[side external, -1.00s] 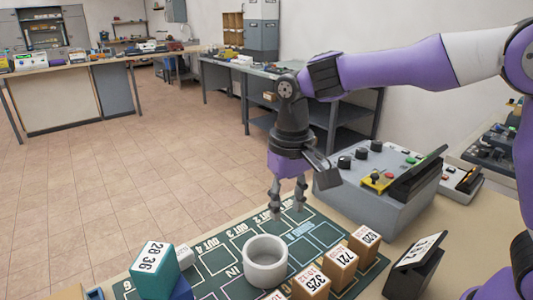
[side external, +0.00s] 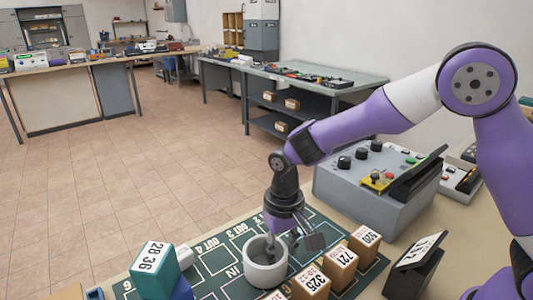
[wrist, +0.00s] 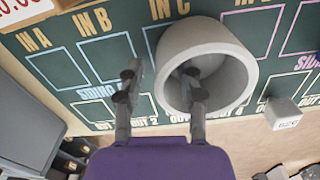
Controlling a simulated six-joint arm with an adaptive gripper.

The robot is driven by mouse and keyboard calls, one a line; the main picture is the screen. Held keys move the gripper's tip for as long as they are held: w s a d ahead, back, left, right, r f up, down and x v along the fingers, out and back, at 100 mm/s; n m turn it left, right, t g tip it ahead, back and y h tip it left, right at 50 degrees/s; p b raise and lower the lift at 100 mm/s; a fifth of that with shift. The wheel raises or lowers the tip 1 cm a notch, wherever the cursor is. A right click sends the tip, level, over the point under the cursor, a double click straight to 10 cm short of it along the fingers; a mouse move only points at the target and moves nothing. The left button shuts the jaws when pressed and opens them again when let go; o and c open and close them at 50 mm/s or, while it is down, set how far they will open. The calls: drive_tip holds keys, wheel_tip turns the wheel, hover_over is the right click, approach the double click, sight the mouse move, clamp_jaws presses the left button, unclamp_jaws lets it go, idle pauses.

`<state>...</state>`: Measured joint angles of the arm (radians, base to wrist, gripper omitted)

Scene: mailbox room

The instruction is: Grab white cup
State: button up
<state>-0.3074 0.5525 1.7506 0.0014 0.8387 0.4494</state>
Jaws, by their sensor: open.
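The white cup (side external: 262,274), round and thick-walled, stands upright on the dark green mat (side external: 214,262) in the side view. It also shows in the wrist view (wrist: 212,30), right of centre. My gripper (side external: 281,243) points down at the cup's far right side, its jaws open. In the wrist view my gripper (wrist: 161,74) has its right fingertip over or inside the cup's opening and its left fingertip outside, with the near wall between them. Contact cannot be told.
Numbered brown boxes (side external: 341,262) stand close to the cup's right. A teal box (side external: 153,268) stands at the left, with a small whitish block (side external: 185,257) beside it. A grey control console (side external: 372,200) stands behind on the right.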

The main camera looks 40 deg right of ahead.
clamp_jaws()
